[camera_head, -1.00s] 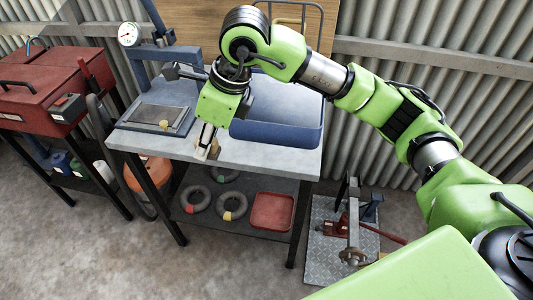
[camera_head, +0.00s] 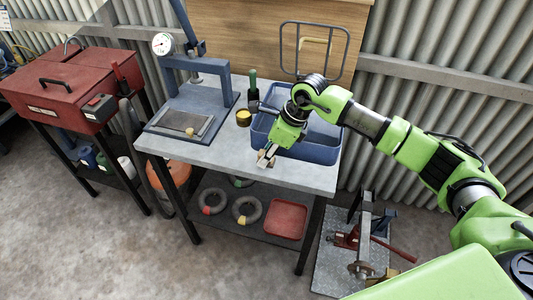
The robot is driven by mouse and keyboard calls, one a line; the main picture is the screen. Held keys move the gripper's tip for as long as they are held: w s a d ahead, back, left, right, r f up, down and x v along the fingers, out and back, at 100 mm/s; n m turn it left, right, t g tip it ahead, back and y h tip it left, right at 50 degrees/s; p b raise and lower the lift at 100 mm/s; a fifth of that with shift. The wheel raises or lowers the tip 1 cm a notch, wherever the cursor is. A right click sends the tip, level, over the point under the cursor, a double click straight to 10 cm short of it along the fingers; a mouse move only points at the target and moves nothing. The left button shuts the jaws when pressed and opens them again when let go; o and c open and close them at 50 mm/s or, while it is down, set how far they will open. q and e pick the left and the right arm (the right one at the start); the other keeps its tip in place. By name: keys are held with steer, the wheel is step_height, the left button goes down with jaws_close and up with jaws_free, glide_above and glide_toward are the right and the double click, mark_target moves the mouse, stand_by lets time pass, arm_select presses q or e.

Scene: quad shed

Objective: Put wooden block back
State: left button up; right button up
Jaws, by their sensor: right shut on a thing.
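My right gripper (camera_head: 264,161) points down over the front part of the grey workbench (camera_head: 225,150), just in front of the blue bin (camera_head: 318,155). It is shut on a small pale tan piece, which looks like the wooden block (camera_head: 271,163). The fingers hide much of this piece, and I cannot tell whether it touches the bench top. Another tan block (camera_head: 381,277) is on the metal floor plate at the lower right, partly hidden behind my green body. My left gripper is out of view.
A blue press (camera_head: 190,65) with a dial stands on the bench's left. The lower shelf holds rings and a red tray (camera_head: 286,219). A red jack (camera_head: 350,238) is on the floor plate.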

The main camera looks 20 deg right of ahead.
steer(key=shift+f, duration=0.55)
steer(key=shift+f, duration=0.25)
steer(key=o, duration=0.8)
steer(key=shift+r, duration=0.1)
